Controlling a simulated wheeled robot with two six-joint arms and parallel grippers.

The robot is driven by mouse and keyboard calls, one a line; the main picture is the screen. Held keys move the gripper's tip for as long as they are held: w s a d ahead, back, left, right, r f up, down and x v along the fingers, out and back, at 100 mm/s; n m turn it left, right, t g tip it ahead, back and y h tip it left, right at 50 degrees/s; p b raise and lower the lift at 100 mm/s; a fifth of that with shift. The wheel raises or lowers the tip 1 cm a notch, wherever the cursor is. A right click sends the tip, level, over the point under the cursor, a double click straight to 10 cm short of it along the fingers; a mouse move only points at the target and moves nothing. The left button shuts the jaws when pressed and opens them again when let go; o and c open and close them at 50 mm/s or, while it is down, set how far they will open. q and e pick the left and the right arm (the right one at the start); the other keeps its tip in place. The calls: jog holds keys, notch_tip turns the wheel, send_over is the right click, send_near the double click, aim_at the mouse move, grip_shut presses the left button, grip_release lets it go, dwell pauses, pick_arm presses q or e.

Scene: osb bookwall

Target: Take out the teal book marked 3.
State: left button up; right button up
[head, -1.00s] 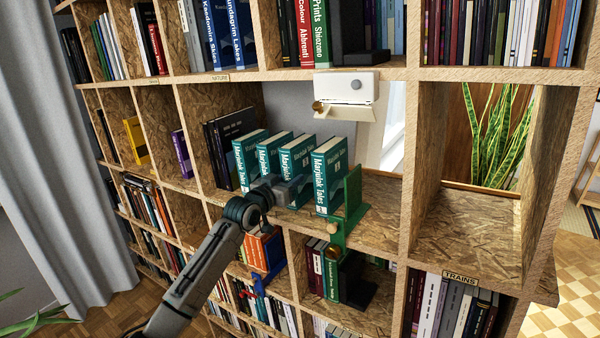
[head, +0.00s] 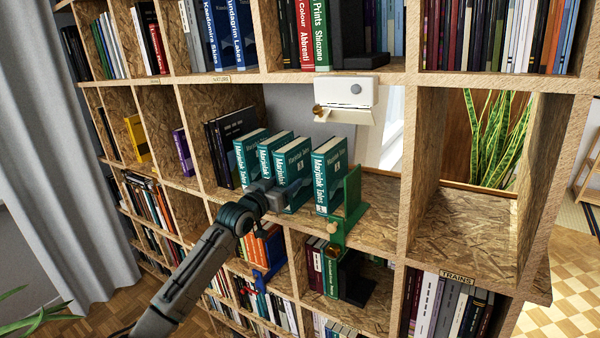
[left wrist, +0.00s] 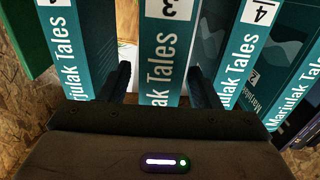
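Several teal books with white lettering stand in a middle bay. The teal book marked 3 (head: 285,186) is second from the right in the head view; its spine sits forward of its neighbours. In the left wrist view, its spine with the 3 (left wrist: 163,50) lies between the fingers of my left gripper (left wrist: 160,88), one finger on each side. My left gripper (head: 273,192) appears shut on this book. The book marked 4 (left wrist: 245,50) is to its right in the left wrist view, another teal book (left wrist: 78,50) to its left. My right gripper is not in view.
A green bookend (head: 350,208) stands right of the rightmost teal book (head: 325,178). Dark books (head: 226,140) stand at the bay's left. A white box (head: 345,92) hangs above. The bay at right (head: 465,225) has a bare shelf board.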

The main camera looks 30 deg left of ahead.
pick_arm(q)
jog(key=shift+f, duration=0.1)
jog(key=shift+c, duration=0.6)
jog(key=shift+w, duration=0.15)
jog(key=shift+w+d+b, duration=0.1)
jog(key=shift+w+b, duration=0.6)
jog(key=shift+w, duration=0.2)
grip_shut()
jog(key=shift+r, duration=0.25)
